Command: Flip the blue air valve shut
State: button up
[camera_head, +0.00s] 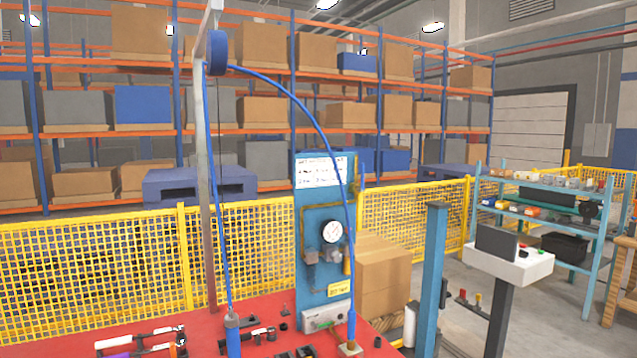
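A blue upright panel (313,225) stands at the back of a red table. It carries a round white gauge (331,232), yellow-brown piping (347,262) and a grey fitting (310,258) left of the pipe. No blue valve handle can be made out clearly against the blue panel, so its position cannot be told. A blue hose (310,115) arches from a blue reel (217,50) on a post and passes in front of the panel's right side. My gripper is not in view.
The red table (270,308) holds dark parts and tools. A blue cylindrical tool (232,335) stands at its front. A grey box (326,315) sits at the panel's foot. A blue post (432,270) and cardboard boxes (383,275) are to the right. Yellow mesh fence (90,260) runs behind.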

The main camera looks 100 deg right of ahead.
aim_at(361, 189)
jog(key=z, duration=3.75)
